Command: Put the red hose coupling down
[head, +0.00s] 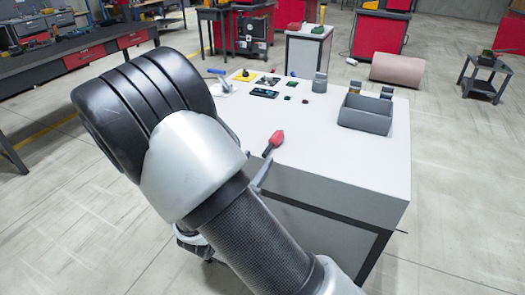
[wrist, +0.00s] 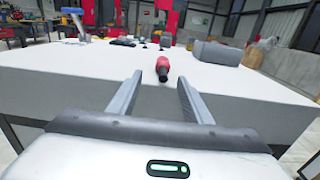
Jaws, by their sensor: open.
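The red hose coupling (head: 275,139) lies on the white tabletop close to its front edge, with a dark end toward me. In the wrist view the coupling (wrist: 164,67) is just ahead of my gripper (wrist: 171,78), in line with the gap between the fingers. My gripper is open and the gap is empty. The coupling appears apart from both fingers. In the head view my arm hides most of the gripper; one finger (head: 262,175) shows at the table edge below the coupling.
The white table (head: 330,165) carries a grey bin (head: 366,114) at right, a grey upright holder (head: 320,82), a dark device (head: 264,93) and small parts toward the back. A blue-handled tool (head: 217,72) lies at the back left. The tabletop around the coupling is clear.

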